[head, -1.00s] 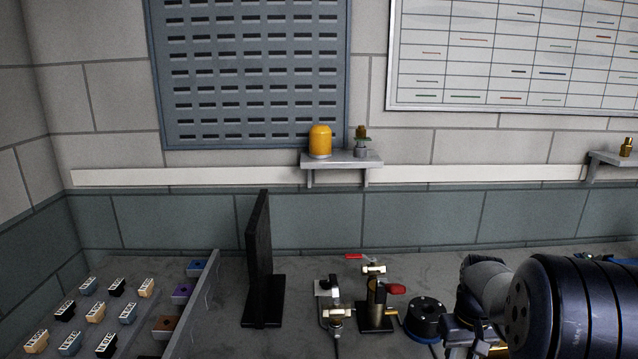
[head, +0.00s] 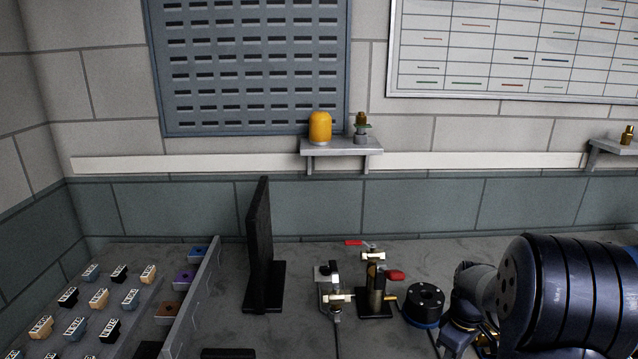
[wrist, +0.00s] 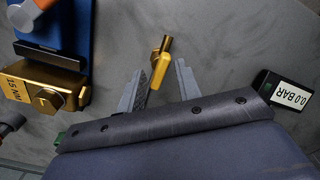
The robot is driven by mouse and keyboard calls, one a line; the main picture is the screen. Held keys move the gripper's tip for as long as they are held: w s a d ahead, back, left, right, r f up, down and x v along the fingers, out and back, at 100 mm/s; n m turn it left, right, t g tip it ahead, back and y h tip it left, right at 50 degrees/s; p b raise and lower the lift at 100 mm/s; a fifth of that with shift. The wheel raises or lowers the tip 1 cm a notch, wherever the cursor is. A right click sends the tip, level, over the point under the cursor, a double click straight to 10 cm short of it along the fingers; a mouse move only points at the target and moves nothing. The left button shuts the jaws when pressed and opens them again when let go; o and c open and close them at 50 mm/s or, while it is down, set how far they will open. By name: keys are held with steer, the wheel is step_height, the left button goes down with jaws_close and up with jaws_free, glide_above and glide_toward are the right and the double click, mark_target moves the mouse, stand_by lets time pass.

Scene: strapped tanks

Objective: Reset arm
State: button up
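My arm reaches in from the right in the head view, low over the bench. The fingers of my gripper (wrist: 161,85) show in the wrist view as two grey jaws standing apart. A small brass fitting (wrist: 160,62) shows between and just beyond the jaw tips. I see no jaw closed on it, and I cannot tell how far below the tips it is. In the head view the fingertips are hidden or too small to make out.
Beside my arm are a black round puck (head: 425,304) and red-handled valve fittings (head: 375,292). A black upright panel (head: 260,247) stands left of them. A blue-and-gold block marked 15 NM (wrist: 45,87) and a 0.0 BAR readout (wrist: 287,92) flank the jaws.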

steer(key=shift+n, duration=1.4)
